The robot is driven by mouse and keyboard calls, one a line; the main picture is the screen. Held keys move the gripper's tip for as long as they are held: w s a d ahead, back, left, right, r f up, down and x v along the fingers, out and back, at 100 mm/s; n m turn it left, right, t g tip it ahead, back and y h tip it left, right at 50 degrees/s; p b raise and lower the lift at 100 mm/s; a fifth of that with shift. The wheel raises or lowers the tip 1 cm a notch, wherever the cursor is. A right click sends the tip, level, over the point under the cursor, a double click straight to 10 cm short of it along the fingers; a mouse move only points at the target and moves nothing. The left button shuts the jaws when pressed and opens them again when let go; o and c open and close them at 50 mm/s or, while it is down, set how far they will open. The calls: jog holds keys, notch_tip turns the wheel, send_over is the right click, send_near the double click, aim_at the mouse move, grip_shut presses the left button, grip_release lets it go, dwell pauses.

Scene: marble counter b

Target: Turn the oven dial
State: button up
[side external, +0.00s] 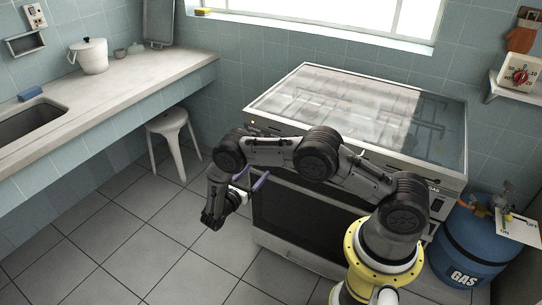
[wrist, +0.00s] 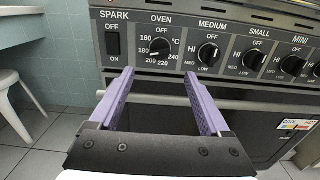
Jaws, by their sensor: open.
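The oven dial (wrist: 159,47) is a round black knob on the stove's dark front panel. It sits under the label OVEN, with OFF above it and temperature numbers around it. Its exact setting is too small to read surely. My gripper (wrist: 158,76) is open and empty, its two purple fingers spread on either side below the dial, apart from it. In the side view my gripper (side external: 256,183) is in front of the stove's left front. The dial cannot be made out there.
A SPARK switch (wrist: 114,43) is left of the dial. The MEDIUM knob (wrist: 208,53), SMALL knob (wrist: 254,60) and MINI knob (wrist: 292,65) are to its right. The oven door handle (wrist: 246,104) runs below. A stool (side external: 168,122) stands left; a blue gas bottle (side external: 478,240) stands right.

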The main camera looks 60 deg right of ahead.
jog(key=d, duration=1.1)
jog(key=shift+d, duration=0.15)
